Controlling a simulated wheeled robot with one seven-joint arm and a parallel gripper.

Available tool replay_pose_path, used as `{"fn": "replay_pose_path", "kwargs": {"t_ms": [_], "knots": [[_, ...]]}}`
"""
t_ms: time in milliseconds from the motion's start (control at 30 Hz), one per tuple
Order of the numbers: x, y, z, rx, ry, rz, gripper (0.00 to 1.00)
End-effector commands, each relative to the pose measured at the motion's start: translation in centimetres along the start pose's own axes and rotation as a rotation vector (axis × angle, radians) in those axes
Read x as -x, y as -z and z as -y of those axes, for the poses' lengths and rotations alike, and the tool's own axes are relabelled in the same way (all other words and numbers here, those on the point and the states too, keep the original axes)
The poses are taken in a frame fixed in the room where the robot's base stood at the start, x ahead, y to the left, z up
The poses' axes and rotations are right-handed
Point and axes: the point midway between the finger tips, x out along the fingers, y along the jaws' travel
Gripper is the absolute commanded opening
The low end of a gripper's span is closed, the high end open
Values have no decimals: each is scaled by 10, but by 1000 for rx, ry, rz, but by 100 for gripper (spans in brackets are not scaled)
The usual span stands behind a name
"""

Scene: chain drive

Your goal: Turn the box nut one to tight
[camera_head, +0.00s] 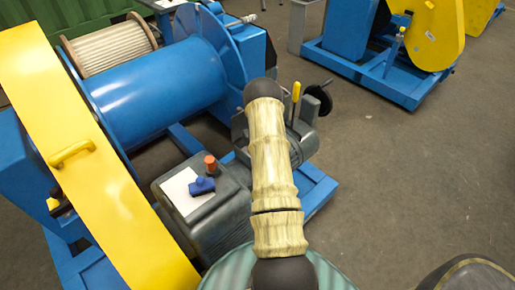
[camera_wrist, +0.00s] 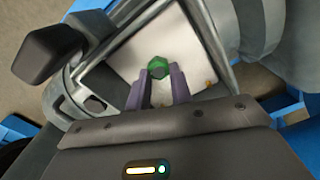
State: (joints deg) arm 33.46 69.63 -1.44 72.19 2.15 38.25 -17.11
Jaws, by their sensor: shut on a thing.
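In the wrist view a green hexagonal nut (camera_wrist: 158,68), which I take to be box nut one, stands on a pale plate inside a grey open box (camera_wrist: 120,60). My gripper (camera_wrist: 160,74) has its two purple fingers on either side of the nut's near part and is shut on it. The far part of the nut shows beyond the fingertips. How tight the nut is cannot be seen. In the head view my sleeved arm hides the gripper and the nut.
A black knob (camera_wrist: 50,55) stands close to the box. In the head view there are a blue drum (camera_head: 155,90), a yellow guard (camera_head: 95,165), a grey motor housing (camera_head: 215,205), a yellow-handled lever (camera_head: 296,92) and a black handwheel (camera_head: 320,100). Open floor (camera_head: 410,165) lies to the right.

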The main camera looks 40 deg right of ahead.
Motion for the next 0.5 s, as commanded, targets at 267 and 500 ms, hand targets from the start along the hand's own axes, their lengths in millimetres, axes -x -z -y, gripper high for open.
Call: {"fn": "replay_pose_path", "kwargs": {"t_ms": [267, 500], "knots": [[2, 2, -2, -260, -1, -5, 0], [3, 1, -3, -489, 0, -5, 0]]}}
